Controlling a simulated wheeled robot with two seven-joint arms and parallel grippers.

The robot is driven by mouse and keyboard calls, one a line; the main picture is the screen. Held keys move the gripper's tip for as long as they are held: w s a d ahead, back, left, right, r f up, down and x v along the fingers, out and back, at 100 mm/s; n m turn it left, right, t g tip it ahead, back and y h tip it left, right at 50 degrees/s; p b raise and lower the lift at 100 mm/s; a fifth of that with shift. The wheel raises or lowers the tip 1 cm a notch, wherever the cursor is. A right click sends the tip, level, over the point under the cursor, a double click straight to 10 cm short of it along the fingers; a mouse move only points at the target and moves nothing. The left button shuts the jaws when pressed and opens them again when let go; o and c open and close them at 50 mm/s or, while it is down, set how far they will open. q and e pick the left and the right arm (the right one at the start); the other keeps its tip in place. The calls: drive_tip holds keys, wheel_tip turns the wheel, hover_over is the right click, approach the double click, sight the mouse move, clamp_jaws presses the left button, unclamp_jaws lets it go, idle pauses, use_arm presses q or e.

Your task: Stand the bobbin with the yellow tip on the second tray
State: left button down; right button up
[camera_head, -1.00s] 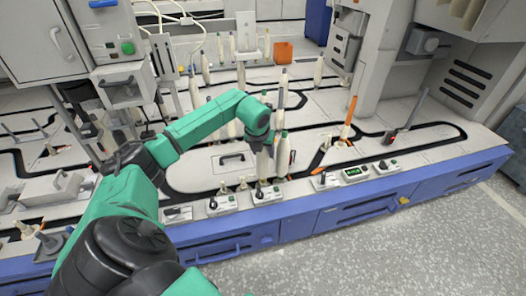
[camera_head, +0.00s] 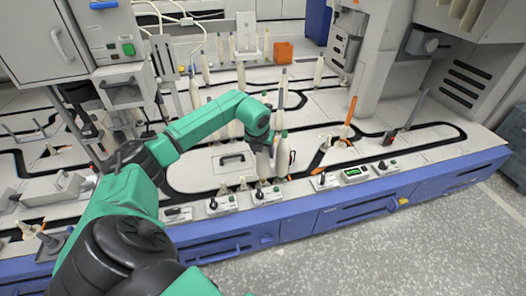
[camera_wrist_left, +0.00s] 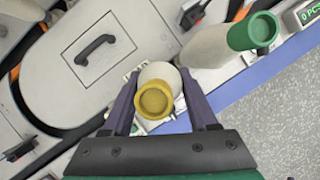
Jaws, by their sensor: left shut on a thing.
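The bobbin with the yellow tip (camera_wrist_left: 155,100) stands between the fingers of my left gripper (camera_wrist_left: 163,103) in the left wrist view, seen from above its tip. My left gripper is shut on it. In the head view, the left gripper (camera_head: 263,146) is near the front of the machine, with the pale bobbin body (camera_head: 263,166) below it. A bobbin with a green tip (camera_wrist_left: 254,30) stands close to the right; it also shows in the head view (camera_head: 282,156). I cannot tell which tray is the second one. The bottom of the held bobbin is hidden.
A panel with a dark handle (camera_head: 231,160) lies left of the gripper. Small control boxes (camera_head: 222,204) line the blue front edge (camera_head: 355,208). Several pale bobbins stand behind. An orange box (camera_head: 284,52) is at the back.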

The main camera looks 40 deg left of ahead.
use_arm(q)
drive_tip(key=shift+f+b, duration=0.35)
drive_tip(key=shift+f, duration=0.15)
use_arm(e)
drive_tip(key=shift+f, duration=0.35)
use_arm(q)
drive_tip(key=shift+c, duration=2.2)
unclamp_jaws()
drive_tip(key=p+v, duration=0.2)
drive_tip(key=v, duration=0.1)
drive_tip(key=shift+w+p, duration=0.1)
drive_tip(key=shift+p, duration=0.25)
drive_tip(key=a+p+v, duration=0.1)
drive_tip(key=p+v, duration=0.1)
drive_tip(key=v, duration=0.1)
wheel_tip(320, 180, up, 5)
drive_tip(key=p, duration=0.4)
hover_over(261, 169)
drive_tip(key=s, duration=0.2)
drive_tip(key=shift+w+d+f, duration=0.1)
drive_tip(key=shift+d+f, duration=0.1)
drive_tip(key=shift+d, duration=0.25)
use_arm(e)
drive_tip(key=s+d+r+n+g+h, duration=0.1)
drive_tip(key=d+r+g+h, duration=0.2)
drive_tip(key=d+r+g, duration=0.3)
wheel_tip(261, 169, up, 2)
drive_tip(key=shift+s+d+r+h, duration=0.1)
drive_tip(key=shift+s+d+h, duration=0.2)
drive_tip(key=shift+d, duration=0.65)
